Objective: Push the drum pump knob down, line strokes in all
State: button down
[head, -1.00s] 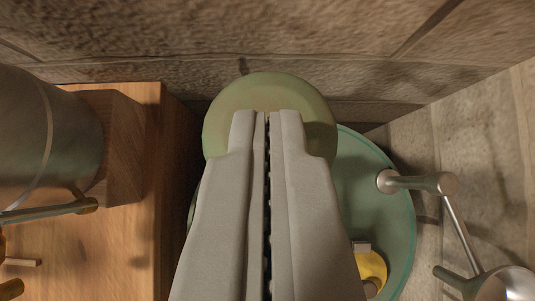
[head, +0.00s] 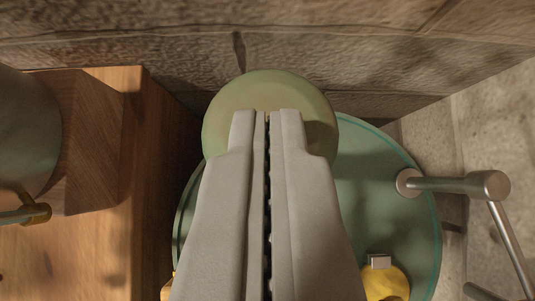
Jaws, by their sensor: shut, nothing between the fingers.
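The drum pump knob (head: 225,114) is a round, pale green disc in the upper middle of the head view. My gripper (head: 268,114) is shut and empty, with its fingertips overlapping the knob's face in the picture. Whether the fingertips touch the knob or hover over it I cannot tell. The green drum (head: 385,200) lies below the knob, and its round top shows to the right of my fingers. My fingers hide the middle of the drum and the pump's stem.
A wooden bench (head: 95,255) with a grey metal vessel (head: 25,135) stands at the left. A stone wall (head: 330,55) rises behind. A metal pipe (head: 445,185) runs at the right. A yellow part (head: 385,283) sits on the drum's lower right.

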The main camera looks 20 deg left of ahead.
jog(key=shift+f, duration=0.4)
jog(key=v, duration=1.8)
jog(key=shift+a+r, duration=0.1)
jog(key=shift+a, duration=0.05)
dwell(0.3)
jog(key=s+d+f+m+t+h, duration=0.1)
jog(key=s+d+f+t, duration=0.1)
jog(key=s, duration=0.7)
jog(key=s+d+f+m+t+h, duration=0.1)
jog(key=s+d+f+m+t, duration=0.1)
jog(key=s+d, duration=0.4)
jog(key=s+d+f+m+t+h, duration=0.1)
jog(key=s+d+f+t, duration=0.3)
jog(key=s, duration=0.9)
jog(key=shift+s+d+f+m+t+h, duration=0.3)
jog(key=shift+s+d+t, duration=0.1)
jog(key=shift+t, duration=0.2)
jog(key=shift+r, duration=0.1)
